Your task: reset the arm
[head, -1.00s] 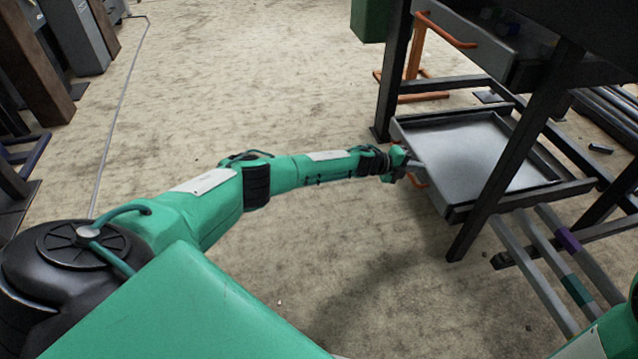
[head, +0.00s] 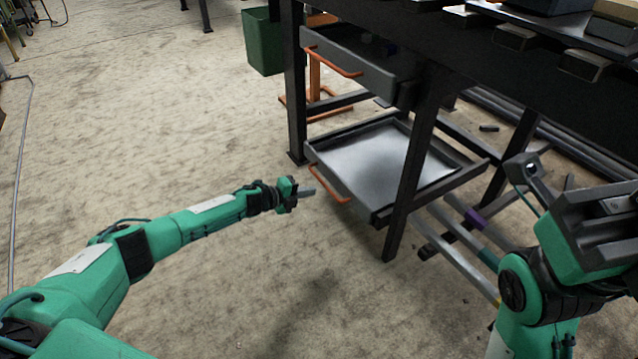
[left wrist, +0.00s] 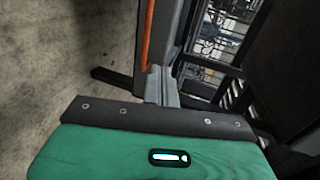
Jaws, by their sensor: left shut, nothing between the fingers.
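My left gripper (head: 306,192) is shut and empty, low in front of the lower drawer. The drawer (head: 375,213) is a grey open tray, pulled out under the bench, with an orange handle (head: 328,184) on its front. The fingertips are close to the handle but not around it; whether they touch it is hard to tell. In the left wrist view, the shut fingers (left wrist: 162,86) lie beside the end of the orange bar (left wrist: 147,38). My right arm shows at the right edge of the head view, bent upward; its fingers cannot be made out clearly.
An upper drawer (head: 352,68) with its own orange handle sits above the lower one. Dark bench legs (head: 410,165) stand around the drawers. A green bin (head: 263,42) is at the back. Bars lie below the bench at right. The floor (head: 170,130) left of the bench is clear.

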